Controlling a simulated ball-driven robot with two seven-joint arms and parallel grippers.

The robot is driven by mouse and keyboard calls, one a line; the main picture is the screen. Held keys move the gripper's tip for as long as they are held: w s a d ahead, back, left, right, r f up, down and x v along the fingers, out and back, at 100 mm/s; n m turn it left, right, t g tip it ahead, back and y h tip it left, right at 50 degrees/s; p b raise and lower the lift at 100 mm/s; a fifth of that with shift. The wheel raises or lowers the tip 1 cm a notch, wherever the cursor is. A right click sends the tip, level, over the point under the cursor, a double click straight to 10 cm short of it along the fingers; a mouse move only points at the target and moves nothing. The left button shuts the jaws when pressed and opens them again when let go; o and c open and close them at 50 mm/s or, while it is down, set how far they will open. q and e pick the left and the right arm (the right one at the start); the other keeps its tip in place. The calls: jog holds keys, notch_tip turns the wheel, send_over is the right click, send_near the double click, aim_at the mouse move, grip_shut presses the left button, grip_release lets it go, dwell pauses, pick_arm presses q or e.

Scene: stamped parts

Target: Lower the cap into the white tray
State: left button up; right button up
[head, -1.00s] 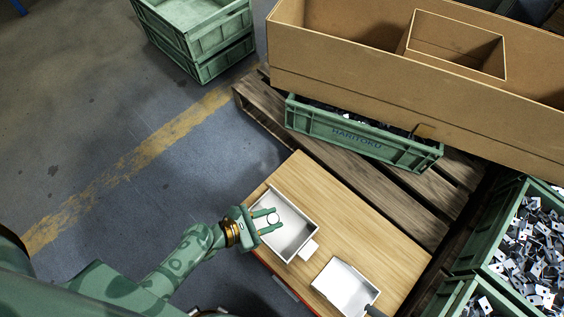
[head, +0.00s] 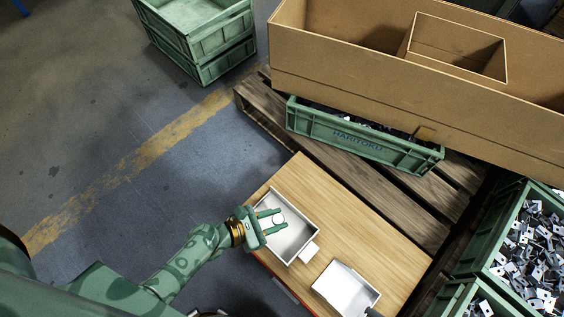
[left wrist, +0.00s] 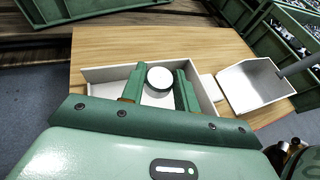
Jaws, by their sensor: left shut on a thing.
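The white round cap (head: 277,220) sits between the fingers of my left gripper (head: 281,218), which is shut on it. In the left wrist view the cap (left wrist: 159,77) shows as a pale disc with a darker side between the two green fingers (left wrist: 160,82). Both are over the inside of the white tray (head: 302,254), a shallow open box on the wooden board. In the left wrist view the tray (left wrist: 98,74) lies behind and around the fingers. I cannot tell whether the cap touches the tray floor. My right gripper does not show.
A second white tray (head: 326,286), with a grey bar at its right corner, stands on the wooden board (head: 375,232). A green crate (head: 330,129), a large cardboard box (head: 345,75) and crates of metal parts (head: 520,250) surround the board. Bare wood lies right of the tray.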

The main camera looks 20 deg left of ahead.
pick_arm(q)
jog(key=shift+f, duration=1.45)
jog(key=o, duration=1)
